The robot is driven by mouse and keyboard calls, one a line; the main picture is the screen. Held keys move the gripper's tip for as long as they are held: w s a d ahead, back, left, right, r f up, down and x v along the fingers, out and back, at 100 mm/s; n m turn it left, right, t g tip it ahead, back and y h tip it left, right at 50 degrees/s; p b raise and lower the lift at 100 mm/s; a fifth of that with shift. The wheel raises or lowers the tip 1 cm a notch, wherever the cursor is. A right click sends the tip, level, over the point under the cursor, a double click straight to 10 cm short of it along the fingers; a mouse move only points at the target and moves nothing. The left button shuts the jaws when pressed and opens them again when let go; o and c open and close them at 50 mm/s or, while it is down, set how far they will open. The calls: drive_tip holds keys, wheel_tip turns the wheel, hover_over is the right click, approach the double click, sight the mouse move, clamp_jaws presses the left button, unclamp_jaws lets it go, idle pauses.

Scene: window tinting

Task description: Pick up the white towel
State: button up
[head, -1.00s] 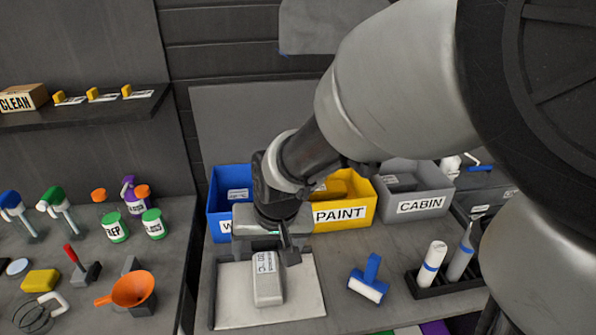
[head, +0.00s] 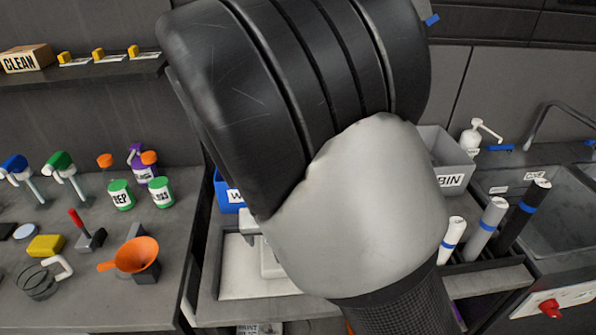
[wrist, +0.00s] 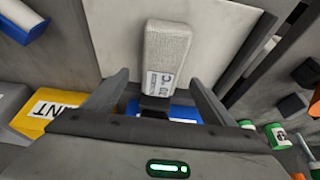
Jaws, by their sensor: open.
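The white towel (wrist: 165,55), a folded pale block with a printed label on its near end, lies on a light board (wrist: 115,30) in the wrist view. My gripper (wrist: 159,78) is open, with one finger on each side of the towel's labelled end in the picture. Gaps show between the towel and both fingers, and I cannot tell how far the fingertips are above the board. In the head view my arm covers most of the towel, and a pale part of it (head: 270,262) shows at the arm's left edge. My gripper is mostly hidden there.
A blue bin (head: 227,190) and a grey bin (head: 452,160) stand behind the board. A yellow bin (wrist: 38,112) shows in the wrist view. A blue-handled tool (wrist: 25,28) lies beside the board. An orange funnel (head: 136,254) and bottles stand on the left bench, across a gap.

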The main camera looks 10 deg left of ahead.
drive_tip(key=x, duration=0.3)
drive_tip(key=b+x, duration=0.1)
drive_tip(key=x, duration=0.1)
drive_tip(key=shift+s+f, duration=0.1)
drive_tip(key=shift+f, duration=0.4)
drive_tip(key=shift+a, duration=0.1)
drive_tip(key=c, duration=1.2)
drive_tip(key=shift+r, duration=0.1)
drive_tip(key=shift+c, duration=0.2)
